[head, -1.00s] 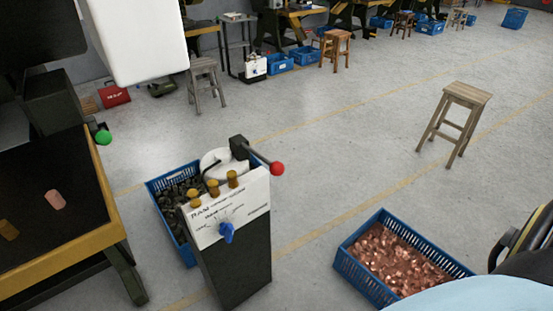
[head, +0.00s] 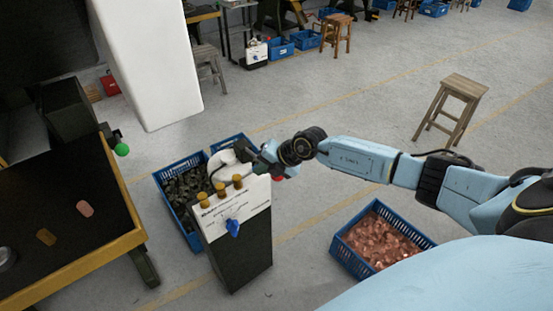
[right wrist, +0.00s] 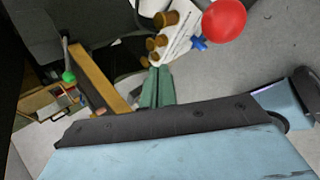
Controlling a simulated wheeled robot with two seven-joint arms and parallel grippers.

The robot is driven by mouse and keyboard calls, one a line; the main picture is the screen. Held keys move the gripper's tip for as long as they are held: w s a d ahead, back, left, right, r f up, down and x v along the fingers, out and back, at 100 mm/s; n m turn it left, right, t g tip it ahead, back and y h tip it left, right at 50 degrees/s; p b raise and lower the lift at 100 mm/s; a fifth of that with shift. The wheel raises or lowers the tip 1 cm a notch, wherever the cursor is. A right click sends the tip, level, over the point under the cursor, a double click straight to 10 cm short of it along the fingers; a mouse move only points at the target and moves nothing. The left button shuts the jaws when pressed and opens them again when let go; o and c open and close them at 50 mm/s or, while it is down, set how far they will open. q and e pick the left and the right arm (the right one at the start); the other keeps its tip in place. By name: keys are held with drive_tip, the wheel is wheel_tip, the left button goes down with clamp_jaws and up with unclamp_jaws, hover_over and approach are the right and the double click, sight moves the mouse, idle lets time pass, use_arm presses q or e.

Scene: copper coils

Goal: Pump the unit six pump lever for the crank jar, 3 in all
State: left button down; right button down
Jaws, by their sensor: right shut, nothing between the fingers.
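The pump unit (head: 238,245) is a dark box with a white sloped panel, brass knobs and a blue dial (head: 232,227). Its lever ends in a red knob (head: 277,179), mostly hidden behind my right gripper (head: 262,160). In the right wrist view the red knob (right wrist: 224,20) shows large, to the right of the green fingers of my right gripper (right wrist: 157,84). These fingers are shut and empty, apart from the knob in that view. Whether they touch the lever arm is hidden. I cannot make out a crank jar. My left gripper is out of view.
A blue crate of dark pieces (head: 168,173) stands behind the unit, and a blue crate of copper pieces (head: 345,262) to its right. A yellow-edged table (head: 100,255) is at left. A wooden stool (head: 462,86) stands on open floor at right.

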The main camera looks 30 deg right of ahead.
drive_tip(key=w+d+r+n+h+p, duration=0.1)
drive_tip(key=w+d+r+h, duration=0.1)
drive_tip(key=d+r, duration=0.4)
wheel_tip(320, 180, up, 2)
drive_tip(key=shift+r+n+t+h+p, duration=0.15)
drive_tip(key=shift+n+t+h+p, duration=0.2)
drive_tip(key=shift+h, duration=0.55)
drive_tip(key=shift+a, duration=0.1)
drive_tip(key=f+b, duration=0.1)
drive_tip(key=f, duration=0.1)
drive_tip(key=f+b, duration=0.2)
drive_tip(key=f, duration=0.1)
drive_tip(key=s+f+b, duration=0.1)
drive_tip(key=f, duration=0.1)
drive_tip(key=shift+f+b, duration=0.35)
drive_tip(key=shift+b, duration=0.05)
drive_tip(key=shift+s+f+b, duration=0.15)
drive_tip(key=shift+f+b, duration=0.25)
drive_tip(key=shift+f, duration=0.15)
drive_tip(key=shift+f, duration=0.1)
drive_tip(key=shift+f+b, duration=0.3)
drive_tip(key=shift+b, duration=0.05)
